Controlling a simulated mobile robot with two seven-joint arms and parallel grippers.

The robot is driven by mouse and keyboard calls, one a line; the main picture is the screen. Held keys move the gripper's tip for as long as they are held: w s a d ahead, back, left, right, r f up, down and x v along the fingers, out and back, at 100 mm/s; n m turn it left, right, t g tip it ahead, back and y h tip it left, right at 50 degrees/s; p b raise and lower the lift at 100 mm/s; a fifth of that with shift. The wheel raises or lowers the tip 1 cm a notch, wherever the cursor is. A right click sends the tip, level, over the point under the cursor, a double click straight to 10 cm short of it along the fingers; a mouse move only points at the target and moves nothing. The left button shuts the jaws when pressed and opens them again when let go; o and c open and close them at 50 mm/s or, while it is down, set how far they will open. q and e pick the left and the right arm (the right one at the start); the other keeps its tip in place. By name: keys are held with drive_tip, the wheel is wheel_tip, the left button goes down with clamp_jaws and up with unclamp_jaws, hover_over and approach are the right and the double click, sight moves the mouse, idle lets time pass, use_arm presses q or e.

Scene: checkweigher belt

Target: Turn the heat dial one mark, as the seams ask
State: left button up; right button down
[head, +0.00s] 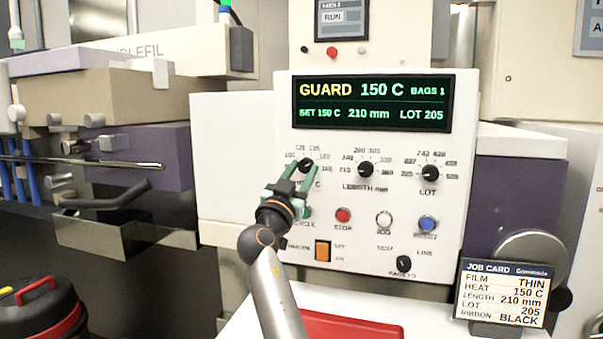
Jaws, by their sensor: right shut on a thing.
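The heat dial (306,165) is a small black knob at the left of a row of dials on the white control panel. My right gripper (302,172), with green fingers, is shut on the heat dial and partly covers it and its label. Which mark its pointer is on is too small to tell. The display (372,103) reads GUARD 150 C, BAGS 1, SET 150 C, 210 mm, LOT 205. The job card (503,292) reads film thin, heat 150 C, length 210 mm, lot 205, ribbon black. My left gripper is out of view. No bag seams show.
The length dial (366,169) and lot dial (430,173) sit right of the heat dial. Below are a red button (343,215), a blue button (427,223) and an orange switch (322,250). A red tray (350,327) lies on the white surface in front.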

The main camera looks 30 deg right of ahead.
drive_tip(key=shift+n, duration=0.3)
drive_tip(key=shift+s+n+t+y+p, duration=0.1)
drive_tip(key=shift+n+t+y+p, duration=0.45)
drive_tip(key=shift+n, duration=0.65)
drive_tip(key=shift+d+r+n+t+y+p, duration=0.15)
drive_tip(key=shift+n+t+y+p, duration=0.25)
drive_tip(key=shift+n+p, duration=0.55)
drive_tip(key=n+p, duration=0.1)
drive_tip(key=n, duration=0.1)
drive_tip(key=n+t+y+p, duration=0.1)
drive_tip(key=shift+s+r+n+y, duration=0.1)
drive_tip(key=shift+n+y, duration=0.15)
drive_tip(key=shift+n, duration=0.1)
drive_tip(key=shift+n+t+y+p, duration=0.3)
drive_tip(key=shift+n+t+p, duration=0.15)
drive_tip(key=shift+n+p, duration=0.4)
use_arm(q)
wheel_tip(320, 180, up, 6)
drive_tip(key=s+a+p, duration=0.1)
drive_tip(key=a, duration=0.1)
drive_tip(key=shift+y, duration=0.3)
use_arm(e)
drive_tip(key=shift+f+n+y, duration=0.2)
drive_tip(key=shift+n+y, duration=0.1)
drive_tip(key=shift+n, duration=0.45)
drive_tip(key=shift+c, duration=2.2)
unclamp_jaws()
